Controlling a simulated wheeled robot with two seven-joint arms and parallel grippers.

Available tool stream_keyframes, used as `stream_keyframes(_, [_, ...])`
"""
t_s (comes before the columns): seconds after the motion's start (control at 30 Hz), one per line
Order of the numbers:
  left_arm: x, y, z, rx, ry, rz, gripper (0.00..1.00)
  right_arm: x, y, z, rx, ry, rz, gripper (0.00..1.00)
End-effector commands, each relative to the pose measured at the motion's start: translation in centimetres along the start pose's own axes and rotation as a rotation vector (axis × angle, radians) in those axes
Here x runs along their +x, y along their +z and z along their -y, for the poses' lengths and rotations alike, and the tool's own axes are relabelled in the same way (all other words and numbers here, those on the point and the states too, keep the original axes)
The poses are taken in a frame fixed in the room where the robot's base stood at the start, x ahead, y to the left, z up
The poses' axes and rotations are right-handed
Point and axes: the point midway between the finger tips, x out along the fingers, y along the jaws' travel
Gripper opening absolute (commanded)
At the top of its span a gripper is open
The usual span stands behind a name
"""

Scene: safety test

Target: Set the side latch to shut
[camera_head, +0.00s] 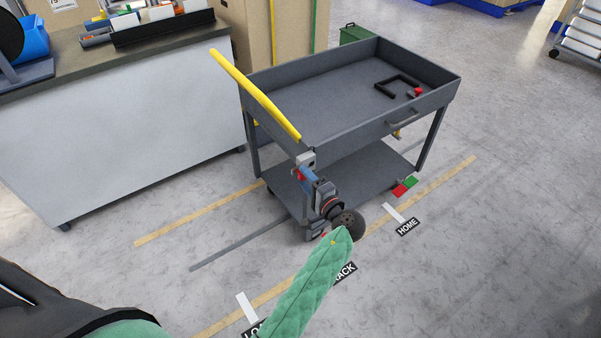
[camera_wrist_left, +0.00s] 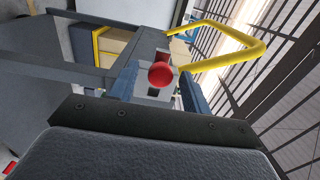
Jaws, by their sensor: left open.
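The side latch has a red round knob (camera_wrist_left: 160,76) in a slot of a grey plate, seen in the left wrist view. In the head view a grey latch plate (camera_head: 305,158) sits at the cart's near corner, below the yellow push handle (camera_head: 255,95). My left gripper (camera_head: 303,175) is at that corner, its blue fingers open. In the wrist view the fingers stand on either side of the knob, with gaps visible; I cannot tell how deep the knob is between them. The gripper hides part of the latch in the head view. My right gripper is not in view.
The grey cart (camera_head: 320,85) has a top tray and a lower shelf (camera_head: 375,160). A workbench (camera_head: 120,120) stands left. Floor marks include a HOME label (camera_head: 408,226).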

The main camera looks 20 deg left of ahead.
Motion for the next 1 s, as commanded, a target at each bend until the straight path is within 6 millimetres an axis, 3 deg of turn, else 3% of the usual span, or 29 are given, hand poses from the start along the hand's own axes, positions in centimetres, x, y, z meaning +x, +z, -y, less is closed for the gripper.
stream_keyframes(0.23, [2.9,0.0,0.1,0.000,-0.001,-0.001,0.48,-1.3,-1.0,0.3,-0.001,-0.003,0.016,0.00])
stream_keyframes(0.63, [3.5,0.0,0.0,-0.001,0.001,-0.001,0.48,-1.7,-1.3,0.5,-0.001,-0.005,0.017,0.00])
stream_keyframes(0.87, [3.5,0.0,0.0,-0.001,0.002,-0.001,0.03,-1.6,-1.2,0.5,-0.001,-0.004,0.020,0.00])
stream_keyframes(1.0, [3.5,-0.1,-0.1,-0.001,0.002,-0.001,0.00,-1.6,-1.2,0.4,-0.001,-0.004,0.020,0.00])
